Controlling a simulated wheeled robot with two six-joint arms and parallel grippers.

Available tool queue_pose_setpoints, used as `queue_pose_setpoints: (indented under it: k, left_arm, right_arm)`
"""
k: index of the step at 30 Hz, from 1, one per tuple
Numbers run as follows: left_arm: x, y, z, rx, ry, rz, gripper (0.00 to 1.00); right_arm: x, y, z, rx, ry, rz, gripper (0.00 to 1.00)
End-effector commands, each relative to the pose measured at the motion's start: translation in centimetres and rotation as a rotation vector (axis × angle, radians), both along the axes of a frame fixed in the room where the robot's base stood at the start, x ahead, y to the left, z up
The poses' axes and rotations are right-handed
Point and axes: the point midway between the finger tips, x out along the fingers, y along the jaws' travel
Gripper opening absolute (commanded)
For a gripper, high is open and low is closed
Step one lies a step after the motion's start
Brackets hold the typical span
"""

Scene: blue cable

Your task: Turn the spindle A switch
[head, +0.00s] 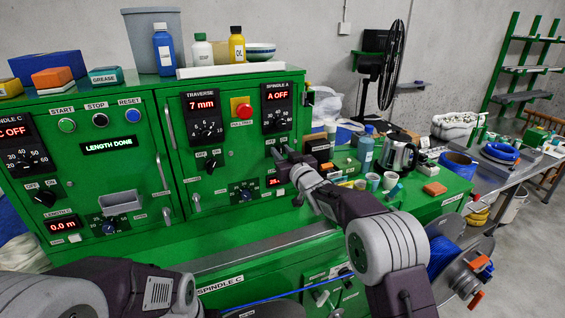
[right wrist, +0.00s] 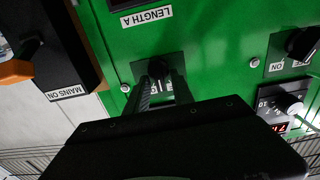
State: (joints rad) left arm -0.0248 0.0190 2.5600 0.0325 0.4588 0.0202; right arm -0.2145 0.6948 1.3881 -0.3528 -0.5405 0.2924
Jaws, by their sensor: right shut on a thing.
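The spindle A panel (head: 277,105) is on the right cabinet door, with a black dial and a red display reading A OFF. My right gripper (head: 281,156) reaches in from the lower right to just below this panel. In the right wrist view, which is upside down, its two fingers (right wrist: 158,90) are closed around the black spindle A switch knob (right wrist: 157,66). The labels beside the knob are mostly covered by the fingers. My left arm shows at the lower left of the head view, but its fingertips do not show.
The traverse switch (head: 210,163) sits left, with the traverse panel (head: 203,115) above it. A red stop button (head: 242,108) is between the panels. A mains switch with an orange handle (right wrist: 16,71) is close to the gripper. Cups and a kettle (head: 398,155) crowd the right.

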Motion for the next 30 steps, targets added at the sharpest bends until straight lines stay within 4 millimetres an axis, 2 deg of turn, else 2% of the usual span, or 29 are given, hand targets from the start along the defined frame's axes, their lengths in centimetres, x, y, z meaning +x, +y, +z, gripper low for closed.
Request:
queue_pose_setpoints:
  k: [1, 12, 21, 30]
  left_arm:
    - [0.0, 0.0, -1.2, 0.000, 0.000, 0.000, 0.00]
    - [0.0, 0.0, -4.1, 0.000, 0.000, 0.000, 0.00]
    - [0.0, 0.0, -5.3, 0.000, 0.000, 0.000, 0.00]
    - [0.0, 0.0, -5.6, 0.000, 0.000, 0.000, 0.00]
  right_arm:
    - [0.0, 0.1, -0.6, -0.039, -0.016, 0.000, 0.00]
    - [-0.2, 0.4, -0.5, -0.314, -0.129, 0.001, 0.00]
    - [-0.2, 0.5, -0.4, -0.444, -0.181, 0.001, 0.00]
    - [-0.2, 0.6, -0.4, -0.486, -0.197, 0.002, 0.00]
